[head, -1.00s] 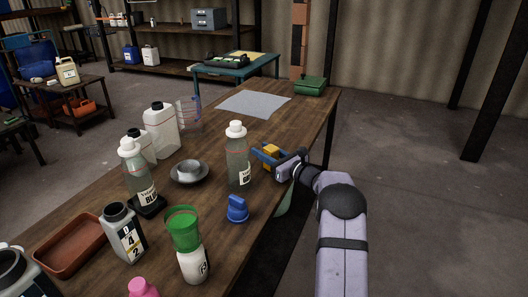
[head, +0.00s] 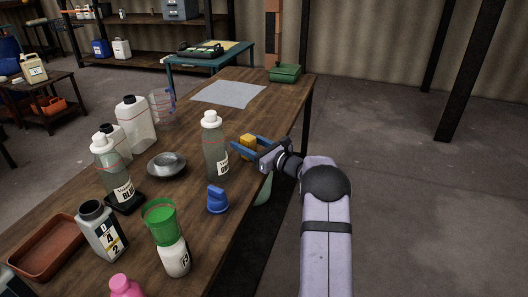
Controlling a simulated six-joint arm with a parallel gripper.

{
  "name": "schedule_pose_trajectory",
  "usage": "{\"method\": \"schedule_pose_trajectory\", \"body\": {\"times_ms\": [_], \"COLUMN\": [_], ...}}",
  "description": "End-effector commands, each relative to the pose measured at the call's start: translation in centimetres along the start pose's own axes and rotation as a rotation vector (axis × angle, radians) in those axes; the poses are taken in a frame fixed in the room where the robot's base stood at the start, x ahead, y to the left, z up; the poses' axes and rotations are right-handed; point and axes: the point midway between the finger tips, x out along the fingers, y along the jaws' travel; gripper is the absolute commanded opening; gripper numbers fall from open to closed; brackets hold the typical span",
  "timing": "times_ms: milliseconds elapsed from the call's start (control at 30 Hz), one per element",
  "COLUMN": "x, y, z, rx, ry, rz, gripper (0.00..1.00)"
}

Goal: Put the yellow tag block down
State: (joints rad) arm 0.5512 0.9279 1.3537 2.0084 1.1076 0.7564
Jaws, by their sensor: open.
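The yellow tag block (head: 247,146) rests on the wooden table (head: 224,88) near its right edge, just right of a tall grey bottle. My gripper (head: 244,147) reaches in from the right at table height. Its blue fingers are open, one on either side of the block. Part of the block is hidden by the nearer finger, and I cannot tell whether either finger touches it.
The tall grey bottle (head: 214,150) with a white cap stands close left of my gripper. A blue cap-like piece (head: 217,200) and a metal bowl (head: 166,166) are nearby. A grey sheet (head: 229,93) and a green box (head: 284,73) lie at the far end. Bare wood lies beyond the block.

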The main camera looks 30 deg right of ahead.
Motion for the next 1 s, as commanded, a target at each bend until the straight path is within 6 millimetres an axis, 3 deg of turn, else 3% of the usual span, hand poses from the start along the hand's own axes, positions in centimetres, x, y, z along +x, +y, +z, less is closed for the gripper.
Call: {"method": "schedule_pose_trajectory", "body": {"times_ms": [300, 500, 700, 1000], "x": [-5.9, -8.5, -9.6, -9.7], "y": [-0.1, -0.1, 0.0, 0.0], "z": [0.1, 0.1, 0.0, 0.0], "rx": [0.000, -0.001, 0.000, -0.001], "ry": [-0.001, 0.000, -0.001, -0.001], "rz": [-0.003, -0.003, 0.000, 0.000], "gripper": [0.50, 0.50, 0.50, 0.50]}}
